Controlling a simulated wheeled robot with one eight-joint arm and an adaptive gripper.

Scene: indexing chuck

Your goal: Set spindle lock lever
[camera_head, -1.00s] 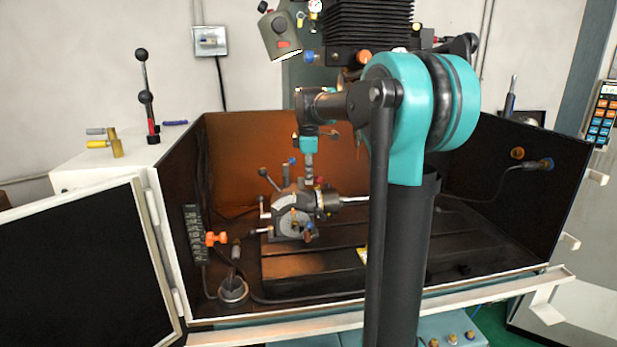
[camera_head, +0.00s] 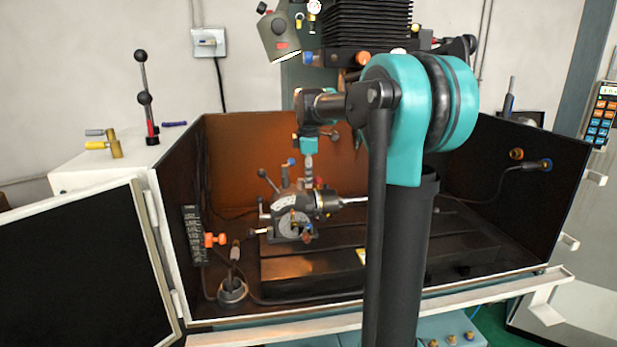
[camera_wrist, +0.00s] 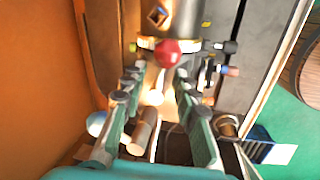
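The indexing chuck (camera_head: 292,215) sits on the machine table and carries several levers and knobs. A lever with a dark ball (camera_head: 263,173) leans up left of it, and a blue-tipped one (camera_head: 291,162) stands closer to my gripper (camera_head: 309,176). A red ball knob (camera_head: 320,182) is just right of my gripper. In the wrist view, the red ball (camera_wrist: 168,53) shows just beyond my fingertips (camera_wrist: 158,78). The two fingers are apart, with nothing clearly clamped. I cannot tell which lever is the spindle lock lever, or whether a finger touches one.
The enclosure's orange-lit back wall (camera_head: 240,150) is behind the chuck. The slotted table (camera_head: 370,270) is mostly clear at the right. A hose nozzle (camera_head: 234,252) stands at front left. The machine head (camera_head: 365,30) hangs above, close behind my arm.

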